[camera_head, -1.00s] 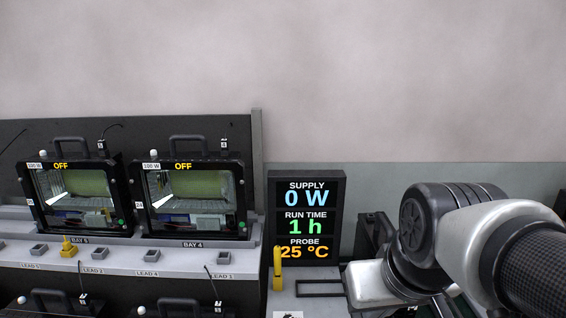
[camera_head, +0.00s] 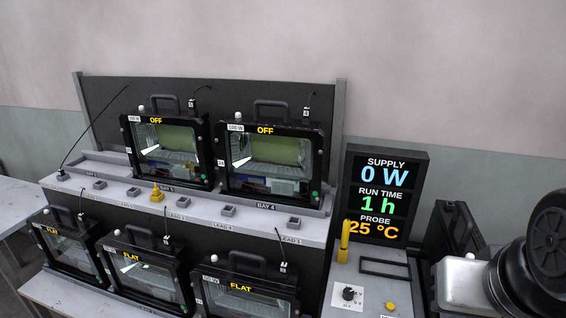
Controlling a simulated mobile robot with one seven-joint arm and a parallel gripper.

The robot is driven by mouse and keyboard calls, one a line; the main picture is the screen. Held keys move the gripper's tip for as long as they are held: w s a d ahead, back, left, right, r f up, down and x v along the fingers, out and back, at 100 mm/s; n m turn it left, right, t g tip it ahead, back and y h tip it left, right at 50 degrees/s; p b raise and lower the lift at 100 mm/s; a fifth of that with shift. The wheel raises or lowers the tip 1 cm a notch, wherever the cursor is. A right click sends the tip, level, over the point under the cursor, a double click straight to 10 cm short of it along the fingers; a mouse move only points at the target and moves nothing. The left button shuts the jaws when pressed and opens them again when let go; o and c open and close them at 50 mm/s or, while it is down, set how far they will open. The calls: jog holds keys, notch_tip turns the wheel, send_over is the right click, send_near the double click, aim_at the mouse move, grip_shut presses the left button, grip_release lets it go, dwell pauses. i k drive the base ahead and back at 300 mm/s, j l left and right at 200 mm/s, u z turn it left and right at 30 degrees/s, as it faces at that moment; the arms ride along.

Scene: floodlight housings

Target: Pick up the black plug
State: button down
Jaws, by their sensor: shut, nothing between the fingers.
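I cannot single out one black plug with certainty. A thin black lead slants down to a small dark end (camera_head: 62,174) at the far left of the grey shelf. Small dark pieces with white number tags sit on thin leads above the housings, such as one at the back (camera_head: 193,104) and one at the front right (camera_head: 283,267). They are too small to tell whether they are plugs. My gripper is outside the view; only part of my arm shows at the right edge.
A yellow plug (camera_head: 157,193) stands on the grey shelf (camera_head: 120,200) among several small grey sockets. Floodlight housings (camera_head: 270,150) stand behind and below it. A display (camera_head: 385,195), a yellow upright tool (camera_head: 345,242) and a knob panel (camera_head: 348,296) are to the right.

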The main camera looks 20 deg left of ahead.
aim_at(83, 218)
jog(key=k+u, duration=0.15)
jog(key=k, duration=0.5)
jog(key=j+u, duration=0.1)
jog(key=u, duration=0.35)
jog(key=j+u, duration=0.1)
jog(key=u, duration=0.35)
jog(key=i+j+u, duration=0.1)
jog(key=u, duration=0.35)
jog(key=i+j, duration=0.9)
jog(key=i, duration=0.15)
jog(key=i+j, duration=0.1)
jog(key=i, duration=0.2)
jog(key=i+j, duration=0.15)
jog(key=i, duration=0.2)
